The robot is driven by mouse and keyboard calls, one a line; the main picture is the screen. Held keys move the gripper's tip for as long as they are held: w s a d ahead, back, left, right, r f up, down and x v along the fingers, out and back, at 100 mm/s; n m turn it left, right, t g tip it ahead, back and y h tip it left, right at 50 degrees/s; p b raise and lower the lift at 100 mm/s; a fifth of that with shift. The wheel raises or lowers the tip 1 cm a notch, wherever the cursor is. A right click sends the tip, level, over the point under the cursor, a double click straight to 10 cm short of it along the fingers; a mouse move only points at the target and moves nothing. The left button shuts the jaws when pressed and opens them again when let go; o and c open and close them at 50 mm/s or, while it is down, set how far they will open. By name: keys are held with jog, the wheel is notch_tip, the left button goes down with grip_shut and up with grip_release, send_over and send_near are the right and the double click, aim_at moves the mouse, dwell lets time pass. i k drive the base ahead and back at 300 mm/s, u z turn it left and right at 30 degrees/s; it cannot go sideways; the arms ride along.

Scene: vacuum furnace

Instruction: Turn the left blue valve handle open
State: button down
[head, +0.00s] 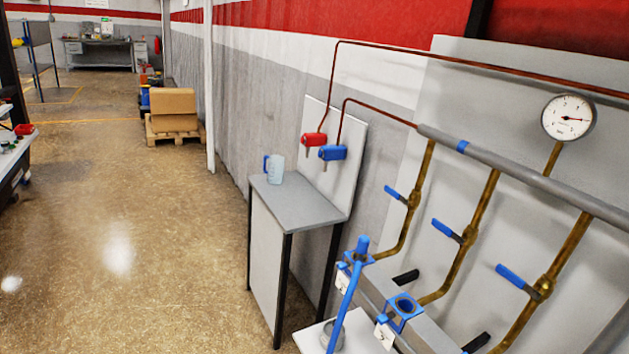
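Three blue valve handles sit on brass pipes at the right. The left blue valve handle (393,192) is on the leftmost brass pipe (421,178). It points up and left from its valve body (413,200), crosswise to the pipe. The middle blue handle (446,230) and the right blue handle (510,275) lie at much the same angle. My gripper is not in view, and nothing touches the left handle.
A grey pipe with a gauge (568,117) runs above the valves. Below stand a blue upright tube (345,305) and a blue holder (404,307). A small table (300,210) bears a beaker (277,172). Open floor (150,260) lies left. Boxes (173,108) stand farther back.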

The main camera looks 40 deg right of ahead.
aim_at(395, 194)
jog(key=z, duration=0.1)
jog(key=i, duration=1.15)
jog(key=z, duration=0.9)
jog(key=i, duration=0.3)
jog(key=z, duration=0.2)
